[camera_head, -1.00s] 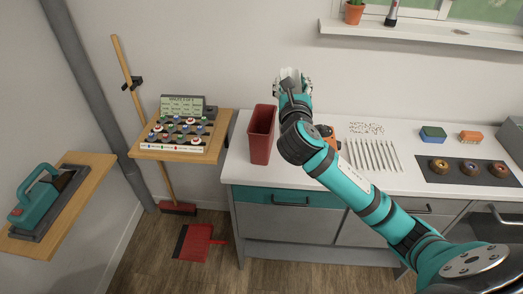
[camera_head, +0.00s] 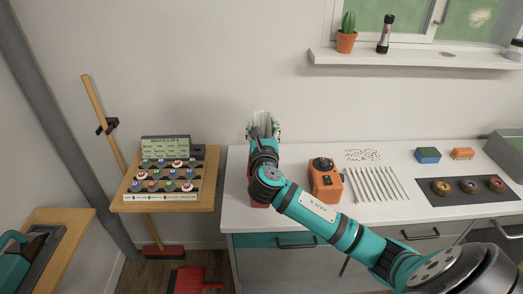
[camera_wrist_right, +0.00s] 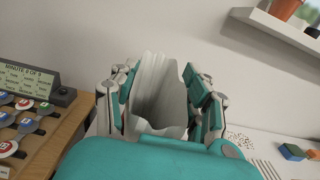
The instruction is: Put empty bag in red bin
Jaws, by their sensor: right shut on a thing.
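My right gripper (camera_head: 263,130) is shut on the bag (camera_head: 262,117), a thin whitish, open-topped bag standing up between its fingers. In the right wrist view the bag (camera_wrist_right: 158,92) sits between the two teal finger pads and looks empty as far as I see inside. The red bin (camera_head: 259,205) stands at the left end of the white counter. My right arm and gripper hide nearly all of it, and only a red sliver shows. The gripper is in line with the bin in the head view; its height above the bin cannot be told. My left gripper is not in view.
An orange device (camera_head: 325,181) stands right of my forearm on the counter (camera_head: 405,154). A wooden shelf (camera_head: 208,180) with a game board is at left. A window sill (camera_head: 430,60) juts out above.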

